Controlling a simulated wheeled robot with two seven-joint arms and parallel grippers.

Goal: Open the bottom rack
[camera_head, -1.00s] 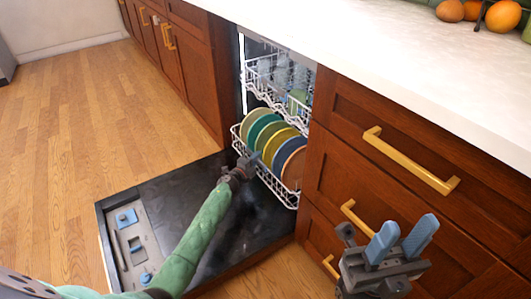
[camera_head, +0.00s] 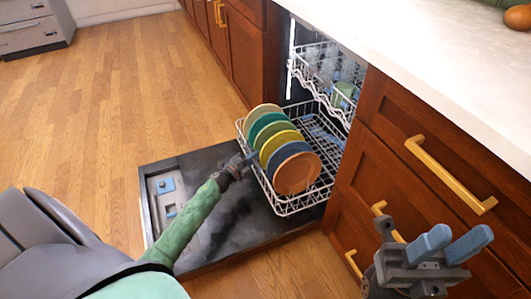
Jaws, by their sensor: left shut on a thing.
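The bottom rack (camera_head: 290,207) is a white wire basket, pulled well out of the dishwasher over its lowered door (camera_head: 225,235). Several coloured plates, among them a yellow plate (camera_head: 275,147) and an orange plate (camera_head: 298,174), stand in its front left part. My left gripper (camera_head: 249,157) is at the rack's left side, shut on the rack's edge; its fingertips are small and partly hidden against the wires. My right gripper (camera_head: 448,245) is raised in front of the drawers at the right, its two blue-grey fingers apart and nothing between them.
The top rack (camera_head: 325,75) holds glasses and sits mostly inside the dishwasher. Drawers with a yellow handle (camera_head: 450,175) stand at the right under the white counter (camera_head: 430,60). The wooden floor (camera_head: 110,110) at the left is clear.

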